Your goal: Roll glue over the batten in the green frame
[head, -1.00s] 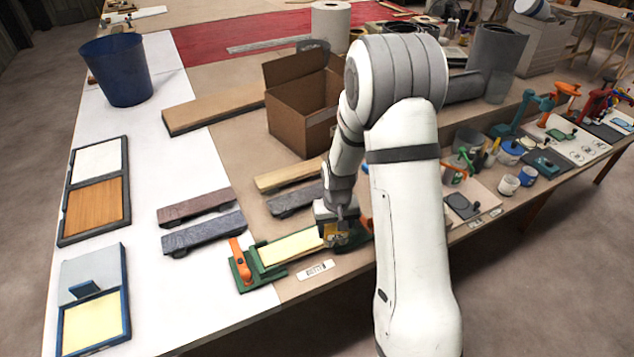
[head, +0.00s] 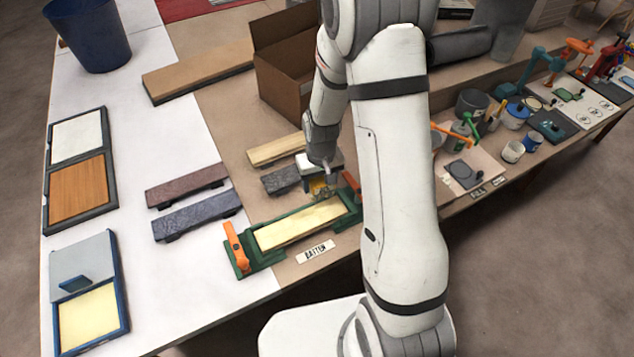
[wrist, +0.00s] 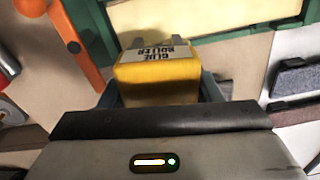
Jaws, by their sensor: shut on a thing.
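The pale batten (head: 300,222) lies in the green frame (head: 268,260) near the table's front edge. Orange clamp handles stand at the frame's left end (head: 237,248) and right end (head: 352,183). My gripper (head: 322,178) is above the back side of the batten's right part. It is shut on the yellow glue roller (head: 320,189), whose lettered yellow block fills the middle of the wrist view (wrist: 158,75). The roller's lower end is hidden, so I cannot tell whether it touches the batten. A "BATTEN" label (head: 316,252) lies in front of the frame.
Behind the frame are a pale plank (head: 275,150) and a grey one (head: 281,180). Two more planks, reddish (head: 186,186) and grey (head: 197,215), lie left. A blue-rimmed tray (head: 124,300) holds a pale yellow area. A cardboard box (head: 285,85) stands behind.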

